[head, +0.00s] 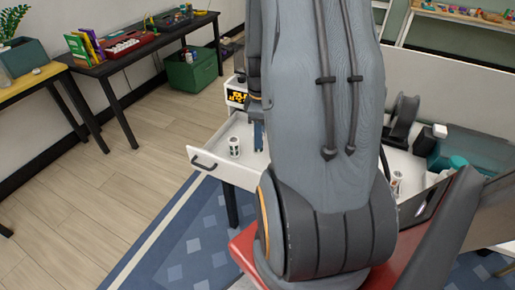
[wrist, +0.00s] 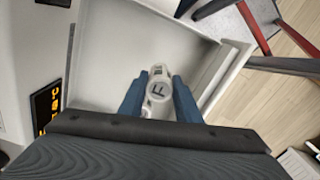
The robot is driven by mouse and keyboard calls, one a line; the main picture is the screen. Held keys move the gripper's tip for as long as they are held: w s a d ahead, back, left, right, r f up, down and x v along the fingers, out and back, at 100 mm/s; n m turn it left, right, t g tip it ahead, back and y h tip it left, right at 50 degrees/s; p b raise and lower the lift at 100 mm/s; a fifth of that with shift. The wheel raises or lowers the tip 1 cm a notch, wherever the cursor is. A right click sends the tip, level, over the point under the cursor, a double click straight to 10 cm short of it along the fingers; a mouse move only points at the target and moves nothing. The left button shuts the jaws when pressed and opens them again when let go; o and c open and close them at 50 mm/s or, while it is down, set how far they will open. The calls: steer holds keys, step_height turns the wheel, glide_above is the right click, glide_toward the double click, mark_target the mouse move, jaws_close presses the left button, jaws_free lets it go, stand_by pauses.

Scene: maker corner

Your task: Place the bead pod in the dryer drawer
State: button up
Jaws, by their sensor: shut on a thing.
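My gripper (wrist: 160,98) is shut on the bead pod (wrist: 158,82), a small white cylinder with a dark mark on its top. In the wrist view the blue fingers flank it, over the open dryer drawer (wrist: 100,85). I cannot tell whether the pod touches the drawer floor. The drawer, with a dark handle, is pulled out to the left (head: 207,160).
The dryer's orange display (head: 237,97) is above the drawer. At right, another small pod (head: 397,181) stands among dark and teal things. A black table (head: 140,51) and green crate (head: 192,72) stand at the back left. Wooden floor there is clear.

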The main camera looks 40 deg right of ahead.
steer(key=shift+f+p, duration=0.6)
steer(key=shift+f, duration=2.4)
steer(key=shift+f, duration=0.1)
steer(key=o, duration=1.1)
step_height(320, 180, up, 12)
steer(key=b, duration=0.2)
steer(key=shift+a+b, duration=0.1)
steer(key=shift+b, duration=0.25)
steer(key=a+r+m, duration=0.1)
steer(key=a+m, duration=0.1)
steer(key=a, duration=0.6)
steer(key=s+a+r+m+t, duration=0.1)
steer(key=a+m, duration=0.2)
steer(key=a, duration=0.5)
steer(key=s+a+r+m, duration=0.1)
steer(key=a+r+m, duration=0.1)
steer(key=a, duration=0.6)
steer(key=shift+s+a, duration=0.15)
steer(key=shift+a, duration=0.1)
